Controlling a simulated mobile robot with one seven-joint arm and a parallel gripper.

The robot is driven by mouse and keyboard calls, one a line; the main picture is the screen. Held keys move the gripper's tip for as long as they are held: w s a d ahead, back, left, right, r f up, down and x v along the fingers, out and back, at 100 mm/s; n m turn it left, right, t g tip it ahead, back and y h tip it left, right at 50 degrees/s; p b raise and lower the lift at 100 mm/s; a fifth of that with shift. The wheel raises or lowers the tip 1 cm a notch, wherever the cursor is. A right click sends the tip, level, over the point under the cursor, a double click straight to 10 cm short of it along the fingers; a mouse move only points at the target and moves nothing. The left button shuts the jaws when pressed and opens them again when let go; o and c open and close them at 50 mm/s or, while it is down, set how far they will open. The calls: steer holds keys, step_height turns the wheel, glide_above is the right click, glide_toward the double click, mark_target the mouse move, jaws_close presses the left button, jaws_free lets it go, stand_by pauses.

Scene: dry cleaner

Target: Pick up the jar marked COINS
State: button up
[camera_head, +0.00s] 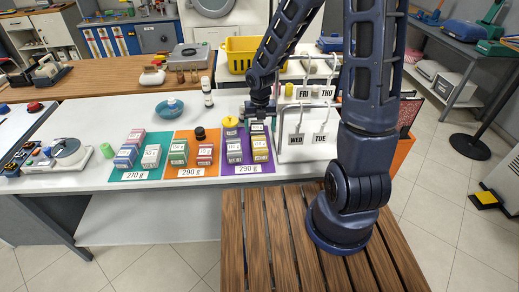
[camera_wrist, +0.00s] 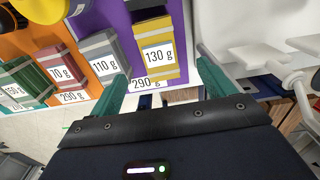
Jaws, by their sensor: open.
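No jar with a readable COINS marking shows in either view. A yellow block marked 130 g (camera_wrist: 158,52) lies ahead between the finger directions. Nothing is seen held. A grey block marked 110 g (camera_wrist: 104,62) is to its left.
Teal (camera_head: 135,175) and orange (camera_head: 198,171) mats with weight blocks lie to the left. A white rack (camera_head: 308,130) with WED and TUE tags stands close right of my gripper. A blue bowl (camera_head: 168,109) and white bottle (camera_head: 207,92) stand behind.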

mark_target(260, 144)
steer(key=shift+s+a+f, duration=0.1)
steer(key=shift+f, duration=2.7)
steer(key=shift+s+a+f, duration=0.1)
steer(key=shift+f, duration=2.65)
steer(key=c, duration=1.1)
